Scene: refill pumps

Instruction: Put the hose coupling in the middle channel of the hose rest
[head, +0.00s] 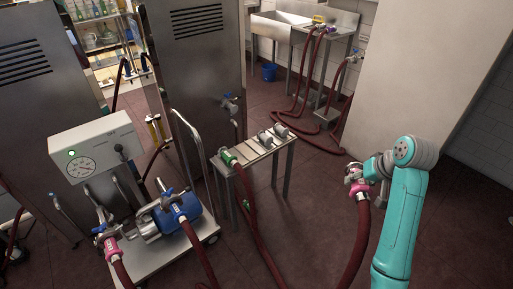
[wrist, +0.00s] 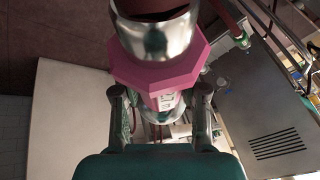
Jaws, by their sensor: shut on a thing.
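The hose coupling, with a pink collar (head: 359,188) and a dark red hose hanging below it, is held in the air at the right of the head view. Grey cylindrical pieces (head: 265,138) sit farther along; the channels are too small to make out.
A trolley with a blue pump (head: 178,212) and a second pink-collared fitting (head: 110,247) stands left of the rest. A gauge box (head: 97,147) is behind it. Hoses run over the floor near the rest. A white wall block (head: 400,80) stands behind my arm. A sink (head: 285,28) is at the back.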

